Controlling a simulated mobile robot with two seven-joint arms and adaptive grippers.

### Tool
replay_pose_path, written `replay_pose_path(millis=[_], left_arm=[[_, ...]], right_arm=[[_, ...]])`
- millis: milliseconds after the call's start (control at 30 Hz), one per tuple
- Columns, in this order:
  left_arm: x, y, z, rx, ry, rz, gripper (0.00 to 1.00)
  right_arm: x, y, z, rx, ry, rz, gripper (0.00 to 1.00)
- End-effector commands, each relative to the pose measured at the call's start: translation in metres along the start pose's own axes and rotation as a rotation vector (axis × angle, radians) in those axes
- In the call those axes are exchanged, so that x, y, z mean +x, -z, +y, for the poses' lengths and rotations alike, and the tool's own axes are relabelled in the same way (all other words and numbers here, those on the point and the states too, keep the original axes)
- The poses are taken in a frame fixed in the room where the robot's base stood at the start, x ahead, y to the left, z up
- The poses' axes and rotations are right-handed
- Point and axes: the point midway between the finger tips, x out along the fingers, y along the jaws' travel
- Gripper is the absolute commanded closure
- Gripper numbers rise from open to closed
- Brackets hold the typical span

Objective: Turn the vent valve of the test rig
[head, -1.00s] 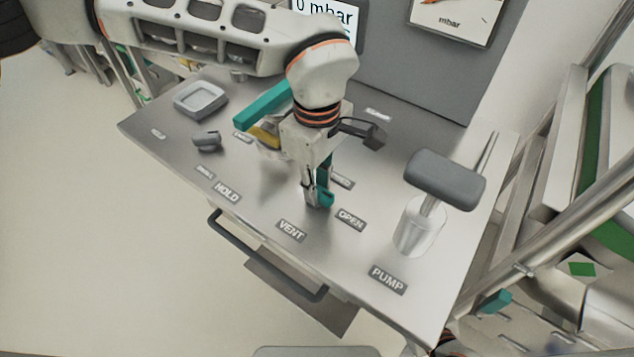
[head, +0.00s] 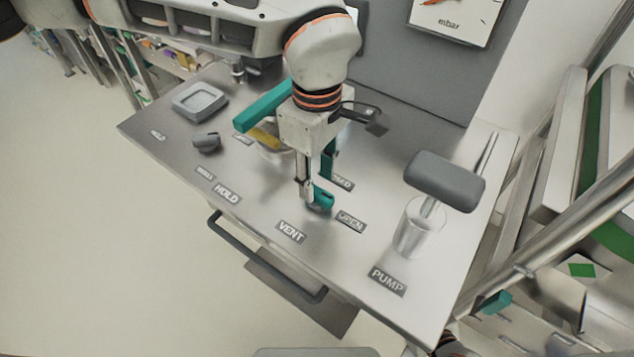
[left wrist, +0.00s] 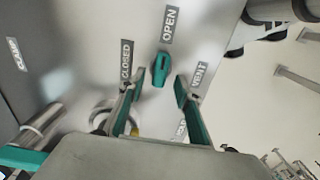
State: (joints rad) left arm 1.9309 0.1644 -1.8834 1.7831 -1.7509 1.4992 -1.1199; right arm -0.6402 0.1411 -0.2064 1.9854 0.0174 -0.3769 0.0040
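The vent valve is a small teal handle (head: 322,198) on the metal worktop, between the VENT label (head: 291,231) and the OPEN label (head: 351,222). In the left wrist view the valve (left wrist: 161,70) is upright in the picture, its upper end toward the OPEN label (left wrist: 170,25); the CLOSED label (left wrist: 126,60) is to its left. My left gripper (head: 316,187) points down over the valve. Its fingers (left wrist: 159,86) are apart, one on each side of the handle, with gaps visible; it holds nothing. My right gripper is not in view.
A pump with a grey grip (head: 446,180) stands to the right on the worktop. A grey knob (head: 206,141) and a square tray (head: 200,101) are at the left. A glass vessel with yellow contents (head: 268,142) is behind the gripper. A dark rail (head: 262,256) runs along the front.

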Motion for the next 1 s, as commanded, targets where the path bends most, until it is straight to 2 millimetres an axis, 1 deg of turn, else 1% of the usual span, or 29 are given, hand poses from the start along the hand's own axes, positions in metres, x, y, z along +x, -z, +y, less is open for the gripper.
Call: replay_pose_path(millis=[33,200,300,400,600,1000], left_arm=[[-0.012,0.001,0.001,-0.001,-0.004,0.001,0.67],[-0.048,0.001,0.001,-0.001,-0.004,0.002,0.67],[-0.065,0.000,0.001,-0.001,-0.004,0.001,0.67],[-0.079,0.001,0.001,-0.001,-0.003,0.001,0.67],[-0.092,0.000,0.001,0.000,-0.002,0.000,0.67],[-0.092,0.000,0.000,0.000,-0.001,0.000,0.67]], right_arm=[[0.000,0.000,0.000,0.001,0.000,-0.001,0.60],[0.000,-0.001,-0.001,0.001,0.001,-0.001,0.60],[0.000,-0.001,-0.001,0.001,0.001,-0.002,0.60],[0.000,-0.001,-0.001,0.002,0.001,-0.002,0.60],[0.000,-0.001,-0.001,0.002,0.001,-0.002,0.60],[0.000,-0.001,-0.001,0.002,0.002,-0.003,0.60]])
